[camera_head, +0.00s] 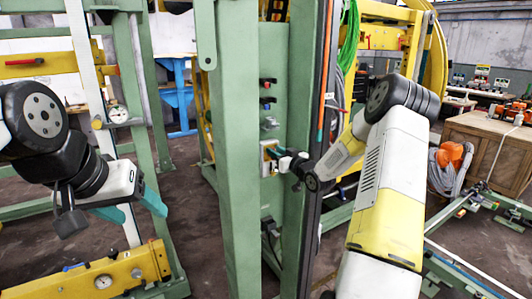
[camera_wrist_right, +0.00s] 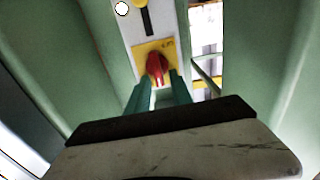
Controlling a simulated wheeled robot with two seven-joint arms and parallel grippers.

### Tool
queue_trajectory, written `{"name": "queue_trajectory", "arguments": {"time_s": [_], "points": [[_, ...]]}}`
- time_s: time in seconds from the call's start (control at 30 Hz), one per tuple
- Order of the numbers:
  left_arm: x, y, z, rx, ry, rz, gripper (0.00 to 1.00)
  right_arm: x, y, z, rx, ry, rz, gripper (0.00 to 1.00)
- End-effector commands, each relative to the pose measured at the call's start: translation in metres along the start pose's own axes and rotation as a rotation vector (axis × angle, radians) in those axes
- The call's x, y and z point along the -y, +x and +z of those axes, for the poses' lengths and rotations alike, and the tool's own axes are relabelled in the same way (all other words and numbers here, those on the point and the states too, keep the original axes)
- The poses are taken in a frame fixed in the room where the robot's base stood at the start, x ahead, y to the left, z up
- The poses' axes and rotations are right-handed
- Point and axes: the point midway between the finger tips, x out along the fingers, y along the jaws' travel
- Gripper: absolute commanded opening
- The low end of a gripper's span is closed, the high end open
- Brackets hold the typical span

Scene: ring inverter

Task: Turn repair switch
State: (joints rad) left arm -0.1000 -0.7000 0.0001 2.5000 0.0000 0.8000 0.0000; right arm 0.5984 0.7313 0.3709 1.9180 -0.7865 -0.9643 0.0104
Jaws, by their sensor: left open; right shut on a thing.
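The switch is a red knob (camera_wrist_right: 156,68) on a yellow plate (camera_wrist_right: 141,50) in the right wrist view. In the head view its small panel (camera_head: 267,165) sits on the green column, and the knob is hidden behind the gripper. My right gripper (camera_wrist_right: 161,88) has its teal fingertips on either side of the knob and is shut on it. In the head view my right gripper (camera_head: 275,153) reaches the panel from the right. My left gripper (camera_head: 138,210) is open and empty at the left, away from the column.
Other small switches (camera_head: 266,91) sit higher on the green column (camera_head: 230,180). A dark slot (camera_wrist_right: 144,18) lies above the knob plate. A yellow beam (camera_head: 100,275) lies below my left gripper. A wooden cabinet (camera_head: 480,150) and coiled hose (camera_head: 450,170) stand at the right.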

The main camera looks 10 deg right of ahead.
Motion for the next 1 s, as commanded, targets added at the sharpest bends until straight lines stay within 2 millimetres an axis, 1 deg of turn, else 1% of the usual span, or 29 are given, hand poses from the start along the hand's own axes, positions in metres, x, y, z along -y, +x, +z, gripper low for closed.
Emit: {"name": "queue_trajectory", "arguments": {"time_s": [0.17,0.37,1.0], "points": [[0.0,0.0,0.0,0.0,0.0,0.0,0.65,0.002,0.0,0.0,0.001,-0.061,-0.001,0.0],[0.0,0.0,0.0,0.0,0.0,0.0,0.65,0.005,0.0,0.001,0.002,-0.198,-0.002,0.0],[0.0,0.0,0.0,0.0,0.0,0.0,0.65,0.014,0.0,0.007,0.003,-0.802,-0.002,0.0]]}}
